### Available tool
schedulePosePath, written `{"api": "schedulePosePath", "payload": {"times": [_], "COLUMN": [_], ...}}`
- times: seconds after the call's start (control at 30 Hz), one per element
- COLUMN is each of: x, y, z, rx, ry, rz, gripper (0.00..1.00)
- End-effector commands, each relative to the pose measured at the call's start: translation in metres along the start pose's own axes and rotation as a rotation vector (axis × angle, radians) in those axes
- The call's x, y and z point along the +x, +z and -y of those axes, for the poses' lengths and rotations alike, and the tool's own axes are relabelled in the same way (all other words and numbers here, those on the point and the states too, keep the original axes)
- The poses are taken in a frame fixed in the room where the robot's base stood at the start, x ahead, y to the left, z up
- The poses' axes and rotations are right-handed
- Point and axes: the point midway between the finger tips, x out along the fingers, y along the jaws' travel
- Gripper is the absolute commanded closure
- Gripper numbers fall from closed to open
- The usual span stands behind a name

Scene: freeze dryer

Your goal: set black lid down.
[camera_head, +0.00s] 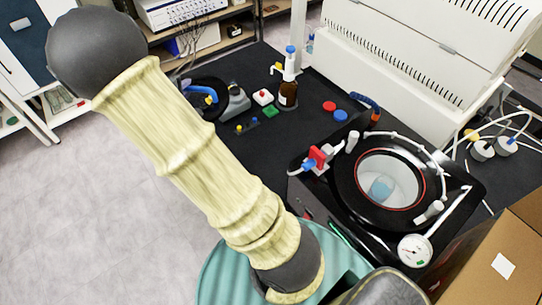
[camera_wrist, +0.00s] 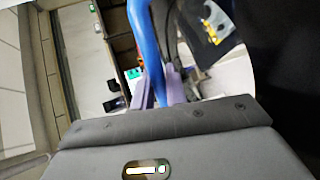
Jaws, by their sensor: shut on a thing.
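In the wrist view the two purple-grey fingers of my gripper (camera_wrist: 161,88) are closed around a blue handle (camera_wrist: 144,45), which runs up out of the picture. A dark area with a curved edge fills the right side and looks like part of the black lid (camera_wrist: 288,75). In the head view the black lid (camera_head: 213,110) shows as a dark round shape with a blue handle (camera_head: 200,91), partly hidden by my yellow-sleeved arm. I cannot tell whether it touches the bench. My gripper cannot be made out in the head view.
The dryer's round chamber (camera_head: 391,180) is open at the right. A brown bottle (camera_head: 288,93), red and blue discs (camera_head: 330,106) and small coloured items stand on the black bench (camera_head: 250,150). A cardboard box (camera_head: 500,245) is at lower right.

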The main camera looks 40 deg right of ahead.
Motion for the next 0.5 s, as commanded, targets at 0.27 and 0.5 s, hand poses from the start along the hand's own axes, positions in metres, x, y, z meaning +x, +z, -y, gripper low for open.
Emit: {"api": "schedulePosePath", "payload": {"times": [0.27,0.5], "x": [-0.003,0.022], "y": [-0.004,0.012], "z": [0.001,0.022], "rx": [-0.002,0.021], "ry": [0.003,0.000], "rz": [-0.008,0.044], "gripper": [1.00,1.00]}}
